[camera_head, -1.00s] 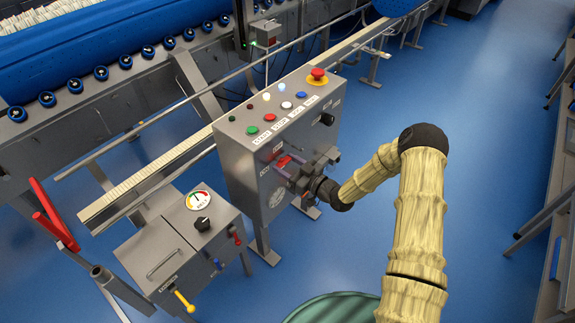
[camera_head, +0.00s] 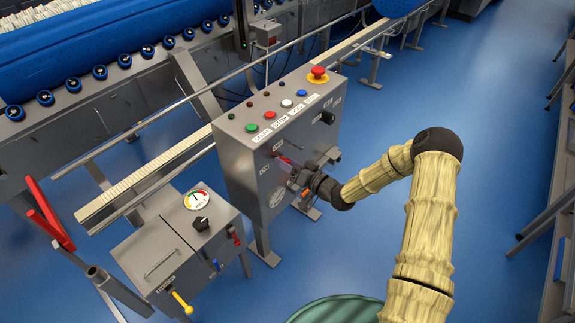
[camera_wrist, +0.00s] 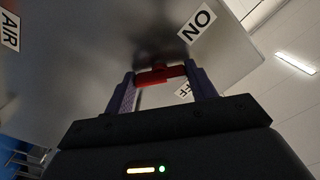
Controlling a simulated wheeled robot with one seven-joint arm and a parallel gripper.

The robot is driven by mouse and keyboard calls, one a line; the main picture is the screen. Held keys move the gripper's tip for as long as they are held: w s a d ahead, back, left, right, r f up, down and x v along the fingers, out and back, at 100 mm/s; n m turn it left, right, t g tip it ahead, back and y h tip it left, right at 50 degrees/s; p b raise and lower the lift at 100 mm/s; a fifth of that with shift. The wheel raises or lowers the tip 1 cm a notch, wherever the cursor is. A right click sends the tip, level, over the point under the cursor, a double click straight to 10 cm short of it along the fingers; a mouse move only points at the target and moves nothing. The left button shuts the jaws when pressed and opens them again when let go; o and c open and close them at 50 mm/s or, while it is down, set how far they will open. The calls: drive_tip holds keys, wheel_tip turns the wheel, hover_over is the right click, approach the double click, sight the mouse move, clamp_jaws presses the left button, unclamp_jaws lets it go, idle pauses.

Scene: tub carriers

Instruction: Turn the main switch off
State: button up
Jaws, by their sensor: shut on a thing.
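The main switch has a red handle (camera_wrist: 158,74) on the front of a grey control cabinet (camera_head: 235,170). In the wrist view, my gripper (camera_wrist: 162,82) has one finger on each side of the handle and is shut on it. An ON label (camera_wrist: 197,24) is above and right of the handle. An OFF label (camera_wrist: 184,90), partly hidden by a finger, is just below it. In the head view, my gripper (camera_head: 298,177) is against the cabinet front and hides most of the switch. The small lamps (camera_head: 265,93) on the cabinet top look dark.
A red emergency button (camera_head: 318,73) and several coloured buttons sit on the cabinet top. A black knob (camera_head: 327,118) is on the front, right of my gripper. A lower grey box (camera_head: 165,255) with a gauge stands at left. Blue floor (camera_head: 495,140) is open at right.

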drive_tip(key=shift+m+b, duration=0.55)
drive_tip(key=shift+m, duration=4.55)
drive_tip(key=o, duration=1)
drive_tip(key=shift+d, duration=0.1)
drive_tip(key=v, duration=1.7)
drive_tip(key=shift+b, duration=0.35)
drive_tip(key=shift+s+d+f, duration=0.1)
drive_tip(key=shift+s+f, duration=0.05)
